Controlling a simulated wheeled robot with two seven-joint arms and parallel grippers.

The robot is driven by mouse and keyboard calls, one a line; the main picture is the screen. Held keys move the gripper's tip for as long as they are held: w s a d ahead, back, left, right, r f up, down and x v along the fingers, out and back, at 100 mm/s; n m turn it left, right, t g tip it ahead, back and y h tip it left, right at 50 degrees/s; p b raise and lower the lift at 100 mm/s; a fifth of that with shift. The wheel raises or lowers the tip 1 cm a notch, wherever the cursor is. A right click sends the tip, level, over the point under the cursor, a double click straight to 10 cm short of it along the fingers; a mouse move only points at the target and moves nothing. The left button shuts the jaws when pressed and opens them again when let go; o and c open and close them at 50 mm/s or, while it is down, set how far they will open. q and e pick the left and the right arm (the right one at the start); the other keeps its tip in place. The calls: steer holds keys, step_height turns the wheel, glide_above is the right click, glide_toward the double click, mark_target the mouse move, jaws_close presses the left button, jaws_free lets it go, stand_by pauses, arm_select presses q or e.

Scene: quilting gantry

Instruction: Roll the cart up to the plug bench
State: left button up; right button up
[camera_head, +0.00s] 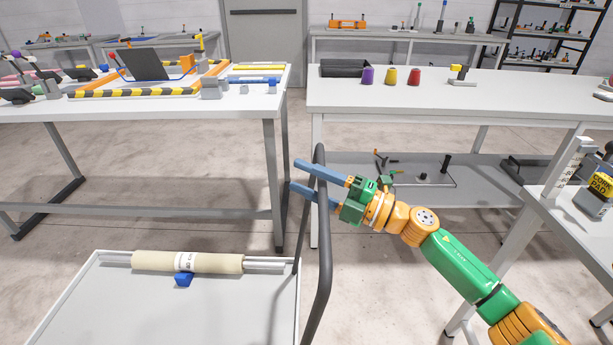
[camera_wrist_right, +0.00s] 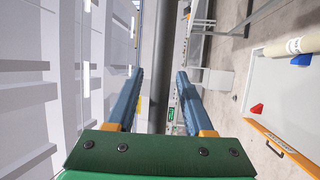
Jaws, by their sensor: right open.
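The cart (camera_head: 80,312) is a pale grey tray with a raised rim at the lower left, carrying a cream roll on a metal bar. Its dark upright handle (camera_head: 324,265) rises at the tray's right side. My right gripper (camera_head: 296,176) is open at the upper part of the handle. In the right wrist view, the handle (camera_wrist_right: 158,50) runs between the two blue fingers, and I cannot tell whether they touch it. My left gripper is out of view. No label shows which bench is the plug bench; one white bench (camera_head: 520,95) carries purple, yellow and red cylinders.
Another white bench (camera_head: 210,110) at the left holds a striped frame and tools. A side table (camera_head: 545,215) stands at the right, close to my right arm. Bare floor (camera_head: 140,180) shows between the cart and the left bench's legs.

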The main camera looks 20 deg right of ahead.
jaws_close()
stand_by(1.4)
